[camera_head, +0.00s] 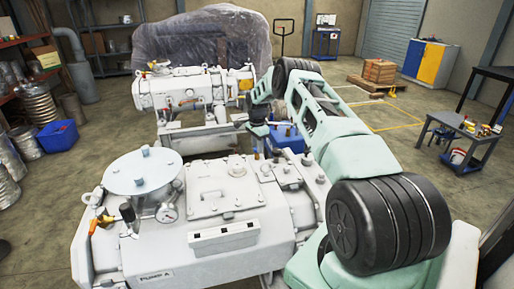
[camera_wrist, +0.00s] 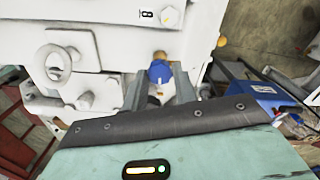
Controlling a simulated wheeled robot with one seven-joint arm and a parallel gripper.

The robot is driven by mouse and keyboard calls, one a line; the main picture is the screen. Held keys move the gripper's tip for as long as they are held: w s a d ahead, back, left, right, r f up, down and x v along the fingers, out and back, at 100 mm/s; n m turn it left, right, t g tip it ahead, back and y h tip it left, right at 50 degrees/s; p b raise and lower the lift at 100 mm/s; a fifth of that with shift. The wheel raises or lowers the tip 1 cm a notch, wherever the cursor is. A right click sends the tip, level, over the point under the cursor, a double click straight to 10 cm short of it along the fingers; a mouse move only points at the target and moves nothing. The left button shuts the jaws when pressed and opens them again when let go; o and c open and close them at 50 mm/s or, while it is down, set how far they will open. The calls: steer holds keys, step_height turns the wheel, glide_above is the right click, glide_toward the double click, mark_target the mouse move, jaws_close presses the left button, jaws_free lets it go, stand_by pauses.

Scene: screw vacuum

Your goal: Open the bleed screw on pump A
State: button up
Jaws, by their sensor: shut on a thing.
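Pump A (camera_head: 215,262) is the near white machine in the head view, with "PUMP A" on its front label. My gripper (camera_head: 259,128) is small and partly hidden there, near the second white machine (camera_head: 190,92). In the wrist view my gripper (camera_wrist: 160,92) is shut on a blue-headed fitting (camera_wrist: 160,72), beside a white housing (camera_wrist: 120,45) and below a brass piece. I cannot tell whether this is the bleed screw.
A blue crate (camera_head: 285,137) stands on the floor beyond my gripper and also shows in the wrist view (camera_wrist: 255,90). A grey side table (camera_head: 465,128) stands at the right. Shelves and metal drums line the left.

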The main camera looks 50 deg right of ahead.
steer(key=n+b, duration=0.3)
steer(key=shift+f, duration=0.2)
steer(key=n+b, duration=0.3)
steer(key=n, duration=0.2)
steer(key=shift+r, duration=0.1)
steer(key=n+b, duration=0.1)
steer(key=n, duration=0.4)
steer(key=shift+r+b, duration=0.1)
steer(key=shift+b, duration=0.2)
steer(key=shift+n, duration=2)
steer(key=o, duration=1)
steer(key=shift+r+b, duration=0.1)
steer(key=shift+b, duration=0.2)
